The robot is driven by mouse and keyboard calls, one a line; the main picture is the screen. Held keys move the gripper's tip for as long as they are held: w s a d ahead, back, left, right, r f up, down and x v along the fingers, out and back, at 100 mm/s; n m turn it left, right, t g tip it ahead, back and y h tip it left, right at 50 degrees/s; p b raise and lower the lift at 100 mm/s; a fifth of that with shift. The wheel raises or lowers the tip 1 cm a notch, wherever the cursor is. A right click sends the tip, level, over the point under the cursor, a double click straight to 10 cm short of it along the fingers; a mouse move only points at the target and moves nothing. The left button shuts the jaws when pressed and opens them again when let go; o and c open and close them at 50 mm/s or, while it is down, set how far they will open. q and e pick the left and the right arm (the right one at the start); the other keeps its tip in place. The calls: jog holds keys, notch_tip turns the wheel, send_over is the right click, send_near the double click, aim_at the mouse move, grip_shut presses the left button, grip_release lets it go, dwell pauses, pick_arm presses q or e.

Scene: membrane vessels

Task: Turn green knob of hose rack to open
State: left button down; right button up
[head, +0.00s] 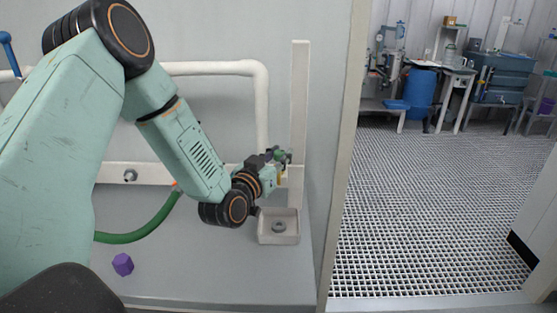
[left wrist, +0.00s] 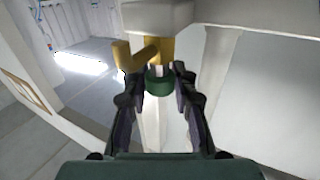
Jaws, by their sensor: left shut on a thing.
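The green knob (left wrist: 160,80) shows in the left wrist view between the two fingers of my left gripper (left wrist: 161,88). It sits on a yellow-brass valve body (left wrist: 158,48). My left gripper is shut on the knob. In the head view my left gripper (head: 278,158) is at the upright post (head: 299,110) of the hose rack. There the knob is small and partly covered by the fingers, and how far it is turned I cannot tell. My right gripper is in neither view.
A small open tray (head: 279,238) with a grey ring in it is below the gripper. A green hose (head: 140,234) hangs at the left, behind my arm. A purple block (head: 122,264) lies on the grey surface. A doorway at the right opens onto a grated floor (head: 430,220).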

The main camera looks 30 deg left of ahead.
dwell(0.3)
pick_arm(q)
jog(key=c, duration=1.5)
grip_release()
jog(key=o, duration=0.4)
jog(key=shift+w+f, duration=0.1)
jog(key=shift+w, duration=0.05)
jog(key=shift+o, duration=0.2)
jog(key=shift+s, duration=0.25)
jog(key=s+d, duration=0.1)
jog(key=s, duration=1)
jog(key=shift+s+d, duration=0.15)
jog(key=shift+s, duration=0.1)
